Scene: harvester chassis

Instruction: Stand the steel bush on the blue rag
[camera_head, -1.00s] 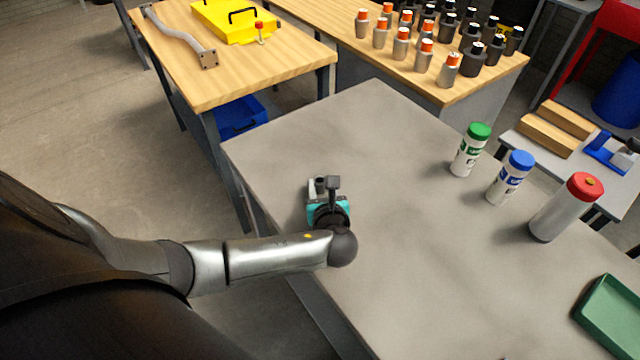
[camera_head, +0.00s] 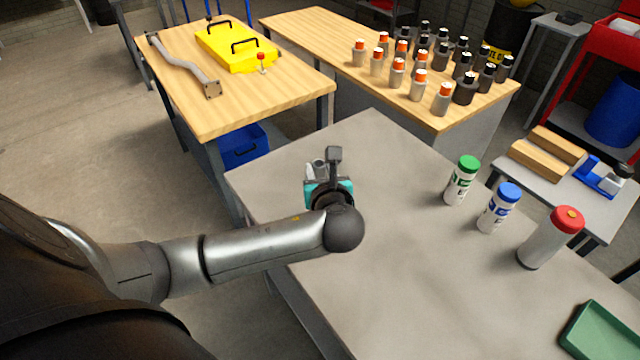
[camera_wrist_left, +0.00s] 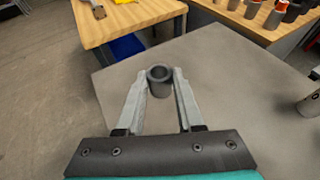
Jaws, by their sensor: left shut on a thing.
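The steel bush (camera_wrist_left: 160,80) is a short, dark grey hollow cylinder, held upright between the two pale fingers in the left wrist view. My left gripper (camera_wrist_left: 158,88) is shut on it. In the head view my left gripper (camera_head: 317,172) is above the left part of the grey table (camera_head: 400,270), with the bush small and partly hidden among its fingers. The bush appears held above the tabletop, but the exact gap is hard to tell. I cannot make out a blue rag in either view. My right gripper is not in view.
Green-capped (camera_head: 461,181), blue-capped (camera_head: 498,208) and red-capped (camera_head: 550,238) containers stand on the table's right side. A green tray (camera_head: 600,335) lies at lower right. Wooden benches behind hold a yellow case (camera_head: 237,47), a bent pipe (camera_head: 185,65) and several bottles (camera_head: 420,85). The table's middle is clear.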

